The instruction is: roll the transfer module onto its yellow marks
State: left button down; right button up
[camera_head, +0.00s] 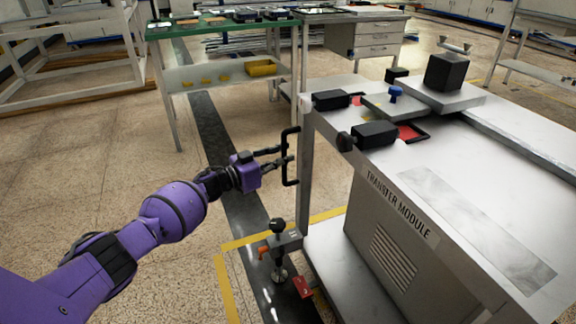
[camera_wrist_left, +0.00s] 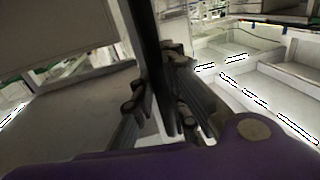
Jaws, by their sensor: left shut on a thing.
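The transfer module (camera_head: 345,205) is a grey-white cart with its name on the side panel, standing at the right of the head view. A black vertical handle (camera_head: 286,181) sticks out from its left post. My left gripper (camera_head: 286,155) is shut on this handle, which also shows as a dark bar between the fingers in the left wrist view (camera_wrist_left: 148,45). Yellow marks (camera_head: 228,290) show on the floor at the module's lower left; the module hides the rest of them. My right gripper is not in view.
A floor clamp with a black knob (camera_head: 277,226) and a red pedal (camera_head: 302,287) sit at the module's near left foot. A green-topped bench (camera_head: 200,27) stands behind. A dark strip (camera_head: 215,135) runs along the floor. Open floor lies left.

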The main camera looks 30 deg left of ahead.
pick_arm(q)
jog(key=shift+w+a, duration=0.1)
jog(key=shift+a, duration=0.25)
jog(key=c, duration=1.7)
grip_release()
jog(key=shift+w+f, duration=0.15)
jog(key=shift+w, duration=0.05)
jog(key=shift+d, duration=0.15)
jog(key=v, duration=1.2)
